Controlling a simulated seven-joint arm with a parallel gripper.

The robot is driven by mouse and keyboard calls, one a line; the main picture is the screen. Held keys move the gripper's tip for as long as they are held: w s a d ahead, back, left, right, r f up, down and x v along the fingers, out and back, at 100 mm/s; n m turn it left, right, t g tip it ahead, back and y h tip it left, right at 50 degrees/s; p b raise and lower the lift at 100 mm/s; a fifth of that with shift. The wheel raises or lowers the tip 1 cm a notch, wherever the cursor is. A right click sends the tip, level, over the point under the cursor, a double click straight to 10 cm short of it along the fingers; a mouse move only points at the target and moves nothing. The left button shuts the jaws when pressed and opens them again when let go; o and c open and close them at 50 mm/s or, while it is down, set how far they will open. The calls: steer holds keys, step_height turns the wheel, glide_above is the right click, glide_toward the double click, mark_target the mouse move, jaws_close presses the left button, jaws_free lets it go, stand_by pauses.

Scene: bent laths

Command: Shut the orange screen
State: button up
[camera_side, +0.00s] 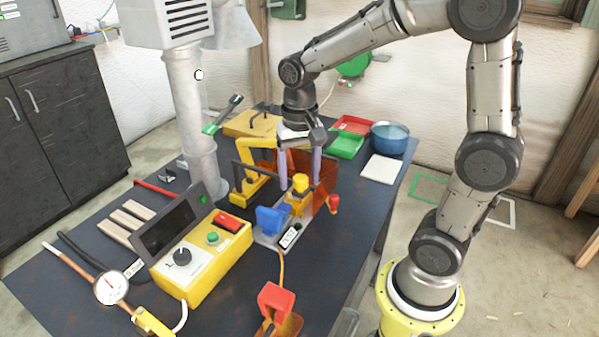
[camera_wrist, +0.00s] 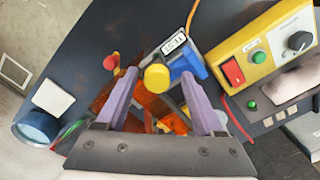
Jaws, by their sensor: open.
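The orange screen (camera_side: 326,182) is a see-through panel on the bending fixture in the middle of the bench. In the side view it stands upright behind and to the right of my fingers. In the wrist view parts of the orange screen (camera_wrist: 152,104) show between and beside my fingers. My gripper (camera_side: 299,184) is open, pointing down over the fixture, its two purple fingers apart. In the wrist view my gripper (camera_wrist: 159,76) has a yellow round knob (camera_wrist: 156,78) in line between its fingertips. I cannot tell whether a finger touches the screen.
A blue block (camera_side: 272,219) and a red-ended lever (camera_side: 334,201) sit on the fixture. A yellow control box (camera_side: 205,262) stands front left, near wooden laths (camera_side: 126,222). Green (camera_side: 346,146) and red trays, a blue pot (camera_side: 390,138) and a white pad (camera_side: 382,168) lie behind.

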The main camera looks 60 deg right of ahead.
step_height(320, 180, up, 14)
stand_by(0.6)
steer(key=s+a+f+n+t, duration=0.2)
steer(key=s+a+n+t, duration=0.2)
steer(key=s, duration=0.8)
steer(key=f+n, duration=0.1)
steer(key=f, duration=0.1)
steer(key=f+n+t, duration=0.1)
steer(key=f+n, duration=0.1)
steer(key=s+f+n, duration=0.1)
steer(key=f+n, duration=0.1)
steer(key=shift+t, duration=0.3)
